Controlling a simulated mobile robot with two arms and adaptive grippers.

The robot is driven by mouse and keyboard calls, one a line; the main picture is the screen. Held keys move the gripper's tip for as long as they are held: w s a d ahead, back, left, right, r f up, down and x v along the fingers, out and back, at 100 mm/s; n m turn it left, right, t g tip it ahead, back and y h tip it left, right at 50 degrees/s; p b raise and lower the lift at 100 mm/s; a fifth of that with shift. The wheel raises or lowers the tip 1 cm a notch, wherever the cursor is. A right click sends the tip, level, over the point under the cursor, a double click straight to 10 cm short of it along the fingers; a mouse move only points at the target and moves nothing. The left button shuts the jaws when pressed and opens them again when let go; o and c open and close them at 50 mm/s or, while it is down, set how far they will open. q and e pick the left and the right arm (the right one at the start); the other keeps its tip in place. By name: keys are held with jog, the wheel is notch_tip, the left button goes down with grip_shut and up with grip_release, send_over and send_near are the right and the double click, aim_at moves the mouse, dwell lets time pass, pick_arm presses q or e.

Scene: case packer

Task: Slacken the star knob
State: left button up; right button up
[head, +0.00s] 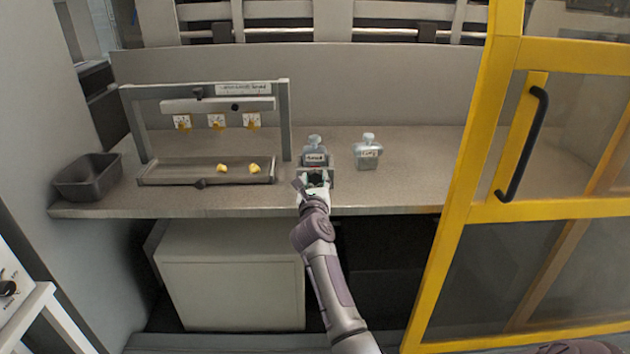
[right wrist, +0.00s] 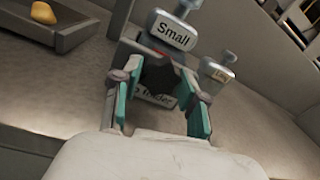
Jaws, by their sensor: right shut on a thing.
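The star knob (right wrist: 158,72) is black and sits on the front of a grey fixture below a bottle labelled "Small" (right wrist: 174,30). In the head view the knob (head: 317,180) shows as a dark spot at the tip of my right arm. My right gripper (head: 315,186) is shut on the star knob. In the right wrist view its green-padded fingers (right wrist: 162,90) stand on both sides of the knob, and part of the knob is hidden. The bottle (head: 314,152) stands upright on the fixture. My left gripper is not in view.
A second bottle (head: 367,153) stands to the right on the bench (head: 400,195). A grey frame (head: 284,120) with a tray (head: 160,181) holding yellow pieces is to the left, beside a dark bin (head: 88,180). A yellow-framed door (head: 500,130) is on the right.

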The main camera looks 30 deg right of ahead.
jog(key=shift+r+n+p, duration=0.15)
jog(key=shift+n+p, duration=0.75)
jog(key=shift+p, duration=0.2)
jog(key=n+p, duration=0.3)
jog(key=n, duration=0.1)
jog(key=shift+n+p, duration=0.3)
jog(key=n+p, duration=0.3)
jog(key=n, duration=0.1)
jog(key=shift+n+t, duration=0.4)
jog(key=n+p, duration=0.2)
jog(key=n, duration=0.2)
jog(key=shift+n+y, duration=0.3)
jog(key=n+p, duration=0.2)
jog(key=n, duration=0.2)
jog(key=n+p, duration=0.1)
jog(key=n, duration=0.1)
jog(key=n+p, duration=0.1)
jog(key=shift+f+n+t+y, duration=0.2)
jog(key=shift+n+t+y, duration=0.1)
jog(key=shift+n, duration=0.1)
jog(key=n+p, duration=0.1)
jog(key=n, duration=0.3)
jog(key=shift+p, duration=0.4)
jog(key=shift+s+f+n+p, duration=0.15)
jog(key=shift+n+p, duration=0.3)
jog(key=shift+n, duration=1.25)
